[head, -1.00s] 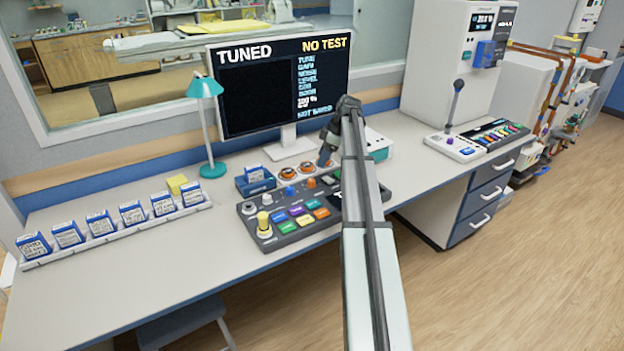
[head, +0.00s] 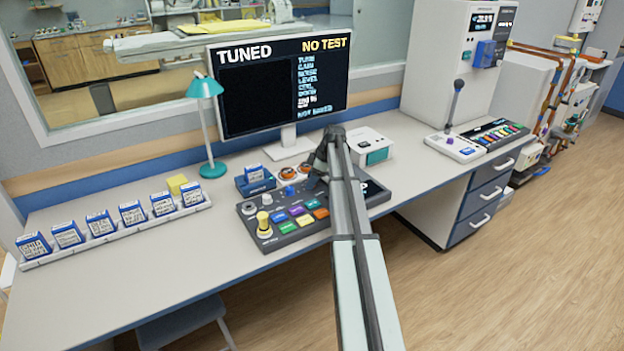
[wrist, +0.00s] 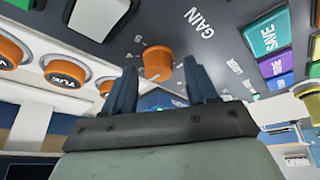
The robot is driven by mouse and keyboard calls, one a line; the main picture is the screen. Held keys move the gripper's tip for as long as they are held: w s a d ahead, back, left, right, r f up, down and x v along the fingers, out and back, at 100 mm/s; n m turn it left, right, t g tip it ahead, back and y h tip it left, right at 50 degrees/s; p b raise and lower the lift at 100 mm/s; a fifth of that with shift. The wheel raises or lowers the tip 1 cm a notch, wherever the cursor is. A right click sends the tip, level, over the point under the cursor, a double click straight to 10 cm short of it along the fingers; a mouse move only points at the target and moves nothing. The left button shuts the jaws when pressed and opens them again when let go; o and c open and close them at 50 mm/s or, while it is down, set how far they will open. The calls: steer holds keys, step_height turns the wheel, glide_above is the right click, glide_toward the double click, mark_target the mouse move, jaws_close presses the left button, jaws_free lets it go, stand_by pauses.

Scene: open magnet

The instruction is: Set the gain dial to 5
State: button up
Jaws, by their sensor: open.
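The gain dial (wrist: 158,62) is an orange knob on the dark control panel, with the word GAIN printed beside it in the wrist view. Small scale marks surround it, too small to read surely, and I cannot tell its setting. My gripper (wrist: 162,78) is open, with its two dark blue fingers on either side of the dial near its edge. I cannot tell whether they touch it. In the head view my gripper (head: 317,176) is low over the back of the control panel (head: 247,208), and my arm hides the dial.
Orange-capped round buttons (wrist: 65,73) sit close to my gripper. Coloured keys (wrist: 268,38) lie on the dial's other side. A monitor (head: 255,100) reading TUNED and NO TEST stands behind. A teal lamp (head: 205,90) and a row of blue-white cartridges (head: 133,214) are left.

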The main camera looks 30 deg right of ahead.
steer(key=shift+c, duration=0.3)
steer(key=c, duration=1)
steer(key=shift+m, duration=0.3)
steer(key=m+t+h, duration=0.1)
steer(key=m, duration=0.3)
steer(key=shift+s+a, duration=0.1)
steer(key=m+h, duration=0.1)
steer(key=m, duration=0.1)
steer(key=m+h, duration=0.1)
steer(key=m, duration=0.2)
steer(key=shift+t+h, duration=0.3)
steer(key=m+h, duration=0.1)
steer(key=m, duration=0.2)
steer(key=m+h, duration=0.1)
steer(key=m, duration=0.1)
steer(key=shift+w+a+m, duration=0.1)
steer(key=shift+w+m, duration=0.1)
steer(key=shift+m, duration=0.2)
steer(key=shift+m+g+h, duration=0.7)
steer(key=shift+m+g, duration=0.2)
steer(key=shift+m, duration=1.3)
